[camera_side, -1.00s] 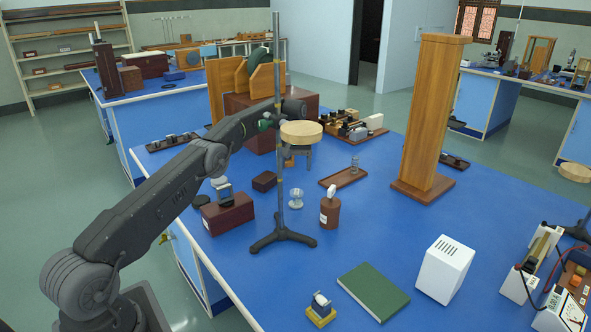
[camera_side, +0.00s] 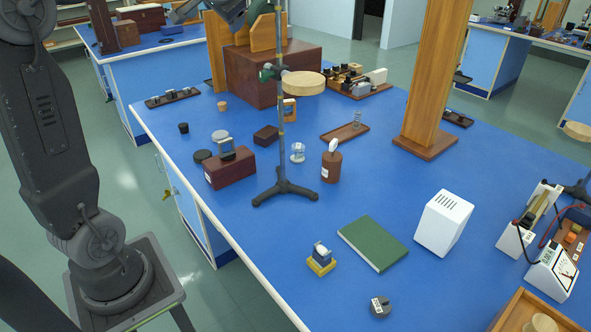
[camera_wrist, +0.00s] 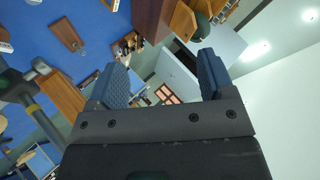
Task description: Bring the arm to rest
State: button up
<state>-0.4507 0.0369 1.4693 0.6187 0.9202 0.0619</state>
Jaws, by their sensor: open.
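My gripper (camera_wrist: 163,75) shows in the wrist view with its two blue-grey fingers spread apart. Nothing is between them. It is raised and tilted, facing the room and a pale wall, with the blue bench off to the upper left. In the side view my arm stands up along the left edge and leaves the picture at the top. A dark part of it seems to come back in at the top, above the bench, but the fingers cannot be made out there.
A metal stand (camera_side: 284,187) with a round wooden disc (camera_side: 303,83) rises from the blue bench. Near it are a dark red box (camera_side: 230,170) and a brown bottle (camera_side: 331,168). A wooden column (camera_side: 434,90) stands to the right. A green book (camera_side: 373,243) and white box (camera_side: 443,222) lie nearer.

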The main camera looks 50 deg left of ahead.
jog(key=s+d+f+h, duration=0.3)
jog(key=s+d+f, duration=0.2)
jog(key=d, duration=0.4)
jog(key=s+d+f+m+h, duration=0.1)
jog(key=s+d+f+h, duration=0.2)
jog(key=s+d+f, duration=0.2)
jog(key=s+d+f+m+h, duration=0.1)
jog(key=s+d+f+h, duration=0.2)
jog(key=s+d+f, duration=0.3)
jog(key=s+d, duration=0.4)
jog(key=d, duration=0.5)
jog(key=shift+s+f, duration=0.1)
